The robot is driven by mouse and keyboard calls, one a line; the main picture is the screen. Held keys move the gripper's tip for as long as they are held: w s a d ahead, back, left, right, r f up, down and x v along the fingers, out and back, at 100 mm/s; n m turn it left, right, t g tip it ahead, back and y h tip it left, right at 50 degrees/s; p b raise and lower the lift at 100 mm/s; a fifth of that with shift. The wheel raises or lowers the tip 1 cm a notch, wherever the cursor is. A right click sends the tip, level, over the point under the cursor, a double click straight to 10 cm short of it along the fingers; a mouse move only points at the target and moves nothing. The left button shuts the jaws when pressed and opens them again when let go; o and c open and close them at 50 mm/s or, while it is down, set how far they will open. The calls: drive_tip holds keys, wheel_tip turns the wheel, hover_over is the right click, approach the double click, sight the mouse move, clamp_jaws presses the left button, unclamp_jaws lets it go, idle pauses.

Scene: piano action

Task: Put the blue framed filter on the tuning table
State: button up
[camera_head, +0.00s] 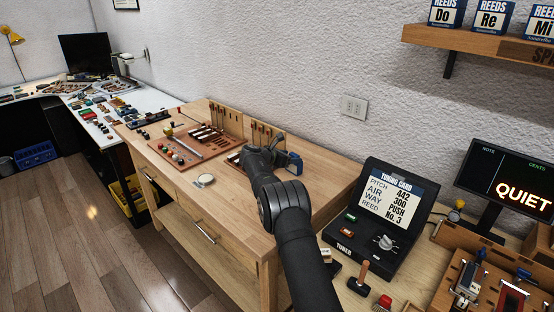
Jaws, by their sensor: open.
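My arm reaches across the wooden workbench (231,204), and my gripper (275,151) is over its back right part, near the wall. Its jaws are small and partly hidden by my own wrist. A small dark blue piece (294,162) shows right beside the gripper; it may be the blue framed filter, but its frame cannot be made out, and I cannot tell whether it touches the gripper. The tuning table (343,270) is the lighter wooden top at the right, bearing the black tuner (372,235) with its "TUNING CARD" screen.
A wooden tray (181,160) of small parts and an upright tool rack (262,131) stand on the workbench. A round white-topped item (205,180) lies near its front. A "QUIET" display (511,190), a wooden-handled tool (357,277) and a red knob (383,302) crowd the tuning table.

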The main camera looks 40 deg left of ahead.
drive_tip(key=d+f+v, duration=0.1)
drive_tip(key=v, duration=1.5)
drive_tip(key=shift+s+f, duration=0.15)
drive_tip(key=shift+s, duration=0.2)
drive_tip(key=shift+o, duration=0.5)
drive_tip(key=shift+s+a, duration=0.1)
drive_tip(key=shift+s, duration=0.25)
drive_tip(key=shift+w+a+r+x, duration=0.2)
drive_tip(key=shift+r+x, duration=0.1)
drive_tip(key=shift+x, duration=2.6)
drive_tip(key=shift+w+a+r+x, duration=0.1)
drive_tip(key=shift+a+r+x, duration=0.15)
drive_tip(key=shift+x, duration=2.7)
drive_tip(key=shift+w+a+r+x, duration=0.15)
drive_tip(key=shift+r+x, duration=0.15)
drive_tip(key=shift+x, duration=2.6)
drive_tip(key=shift+s+d, duration=0.1)
drive_tip(key=shift+d, duration=0.05)
